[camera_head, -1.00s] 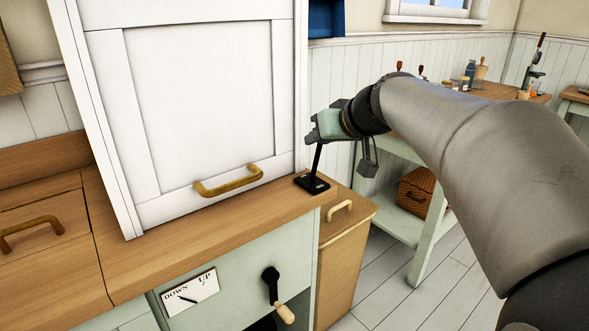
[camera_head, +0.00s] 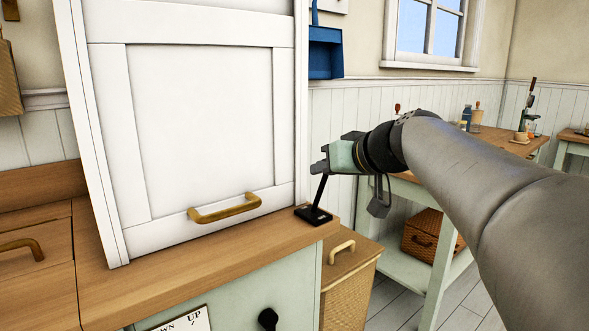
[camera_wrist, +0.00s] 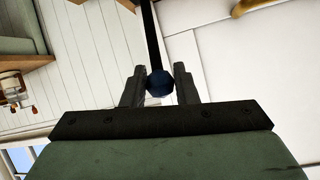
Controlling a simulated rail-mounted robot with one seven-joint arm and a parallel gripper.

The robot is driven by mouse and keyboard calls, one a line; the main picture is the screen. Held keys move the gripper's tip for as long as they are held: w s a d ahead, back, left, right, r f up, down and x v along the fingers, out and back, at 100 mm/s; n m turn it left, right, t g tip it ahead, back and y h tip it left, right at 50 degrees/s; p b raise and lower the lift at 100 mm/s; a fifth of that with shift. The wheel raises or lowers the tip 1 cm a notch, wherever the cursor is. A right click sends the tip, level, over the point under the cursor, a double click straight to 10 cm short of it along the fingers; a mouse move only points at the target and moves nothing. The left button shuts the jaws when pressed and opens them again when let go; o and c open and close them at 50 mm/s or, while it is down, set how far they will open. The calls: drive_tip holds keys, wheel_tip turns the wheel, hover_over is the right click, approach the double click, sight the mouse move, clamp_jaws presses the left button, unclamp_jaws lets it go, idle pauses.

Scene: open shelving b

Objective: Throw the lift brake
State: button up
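The lift brake appears to be the thin black lever (camera_head: 319,190) on a small black base (camera_head: 313,215) at the counter's right end, beside the white lift door (camera_head: 190,130). It leans slightly right in the head view. My gripper (camera_head: 319,169) is at the lever's top end. In the wrist view, a dark round knob (camera_wrist: 159,83) fills the gap between the two fingers of my gripper (camera_wrist: 160,88), which look closed on it. The black rod (camera_wrist: 150,35) runs away from the knob. The head view hides the knob behind the fingers.
The wooden counter (camera_head: 200,250) carries the door, with a brass handle (camera_head: 225,208). A black crank (camera_head: 268,318) and a DOWN/UP plate (camera_head: 185,320) are on its front, partly cut off. A green table (camera_head: 440,265) with a wicker basket (camera_head: 425,235) stands right.

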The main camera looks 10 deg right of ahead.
drive_tip(key=o, duration=0.4)
drive_tip(key=shift+s+d, duration=0.1)
